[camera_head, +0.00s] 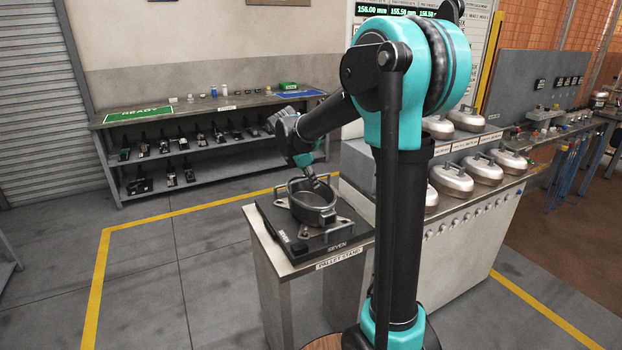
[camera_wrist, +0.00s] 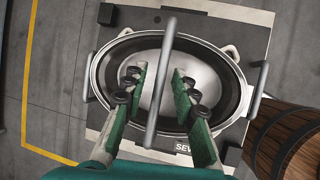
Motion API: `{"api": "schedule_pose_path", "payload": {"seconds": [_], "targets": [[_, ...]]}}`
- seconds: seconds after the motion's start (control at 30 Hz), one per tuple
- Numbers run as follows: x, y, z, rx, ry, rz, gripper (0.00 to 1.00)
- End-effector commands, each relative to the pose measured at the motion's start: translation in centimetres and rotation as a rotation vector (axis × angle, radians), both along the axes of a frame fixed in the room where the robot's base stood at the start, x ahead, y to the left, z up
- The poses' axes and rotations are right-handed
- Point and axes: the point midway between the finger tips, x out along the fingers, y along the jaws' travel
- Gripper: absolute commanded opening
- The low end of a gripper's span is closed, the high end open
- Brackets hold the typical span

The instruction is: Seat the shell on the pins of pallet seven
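The shell (camera_head: 313,208) is a dark grey oval with a bar handle across its top. It sits over the pallet (camera_head: 285,232) labelled SEVEN, on the pallet stand. In the wrist view the shell (camera_wrist: 100,72) has a dark rim and a pale middle, and lies over the pallet (camera_wrist: 225,15). I cannot tell whether it rests fully down; the pins are hidden beneath it. My gripper (camera_wrist: 160,78) is open, with one finger on each side of the handle and visible gaps between. In the head view my gripper (camera_head: 311,178) is low at the shell's top.
Several silver domed shells (camera_head: 487,168) stand on the shelved counter to the right. A bench (camera_head: 180,120) with several tools is at the back left. A wooden barrel-like thing (camera_wrist: 295,140) is close to the pallet's lower right. Floor left of the stand is clear.

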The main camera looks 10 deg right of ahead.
Motion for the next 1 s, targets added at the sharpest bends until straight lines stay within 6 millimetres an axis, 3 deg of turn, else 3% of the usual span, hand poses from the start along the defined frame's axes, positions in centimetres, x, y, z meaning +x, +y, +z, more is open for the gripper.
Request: {"api": "schedule_pose_path", "payload": {"seconds": [0.27,0.43,0.8,1.0], "targets": [[0.0,0.0,-0.1,0.002,0.001,0.000,0.32],[-0.4,0.4,0.9,0.001,0.001,0.000,0.32],[-2.8,2.9,7.2,0.001,0.001,0.002,0.32],[-3.7,3.9,9.7,0.000,0.001,0.002,0.32]]}}
